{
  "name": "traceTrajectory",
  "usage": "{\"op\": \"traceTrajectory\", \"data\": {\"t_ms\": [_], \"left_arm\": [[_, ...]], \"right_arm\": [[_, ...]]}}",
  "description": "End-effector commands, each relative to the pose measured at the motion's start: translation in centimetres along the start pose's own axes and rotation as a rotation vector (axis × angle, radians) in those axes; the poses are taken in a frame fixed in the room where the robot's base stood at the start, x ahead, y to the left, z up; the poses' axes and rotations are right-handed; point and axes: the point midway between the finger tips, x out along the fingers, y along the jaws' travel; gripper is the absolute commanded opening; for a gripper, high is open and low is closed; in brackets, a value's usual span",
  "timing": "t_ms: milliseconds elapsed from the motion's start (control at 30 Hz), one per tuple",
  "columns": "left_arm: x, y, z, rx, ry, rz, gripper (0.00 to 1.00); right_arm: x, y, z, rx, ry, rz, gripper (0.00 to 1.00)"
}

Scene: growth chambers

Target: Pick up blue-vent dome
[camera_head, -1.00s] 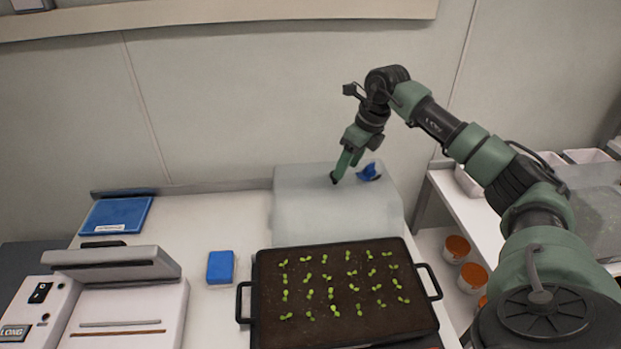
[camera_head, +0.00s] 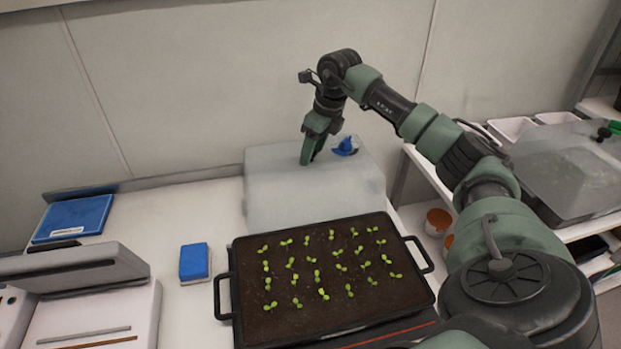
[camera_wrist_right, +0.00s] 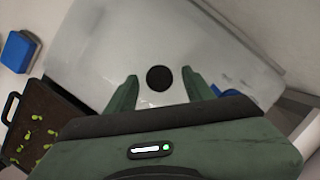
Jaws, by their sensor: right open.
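The blue-vent dome (camera_head: 310,198) is a cloudy, see-through box cover standing on the white bench behind the seedling tray. Its blue vent (camera_head: 346,146) sits at the top right, just right of my right gripper. My right gripper (camera_head: 310,162) points down at the dome's top. In the right wrist view the gripper (camera_wrist_right: 160,88) is open, with a round black knob or disc (camera_wrist_right: 159,78) between its fingers and the pale dome top (camera_wrist_right: 120,45) around it. I cannot tell whether the fingers touch the dome. The blue vent is partly hidden there behind the right finger. My left gripper is not in view.
A black-handled seedling tray (camera_head: 402,220) stands in front of the dome. A blue block (camera_head: 194,262) and a blue flat pad (camera_head: 72,218) lie to the left. A device with a raised lid (camera_head: 75,265) is at lower left. Another clear dome (camera_head: 570,165) stands on the right shelf.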

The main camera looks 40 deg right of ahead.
Motion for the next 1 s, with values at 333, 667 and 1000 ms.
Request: {"op": "traceTrajectory", "data": {"t_ms": [333,667,1000], "left_arm": [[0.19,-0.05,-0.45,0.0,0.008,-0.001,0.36],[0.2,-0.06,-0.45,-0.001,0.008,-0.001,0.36],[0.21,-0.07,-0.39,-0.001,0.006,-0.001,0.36]], "right_arm": [[0.23,-0.03,0.05,0.0,-0.002,0.0,0.27],[0.25,-0.03,0.04,0.0,-0.001,0.0,0.0],[0.27,-0.02,0.02,0.0,-0.001,0.0,0.0]]}}
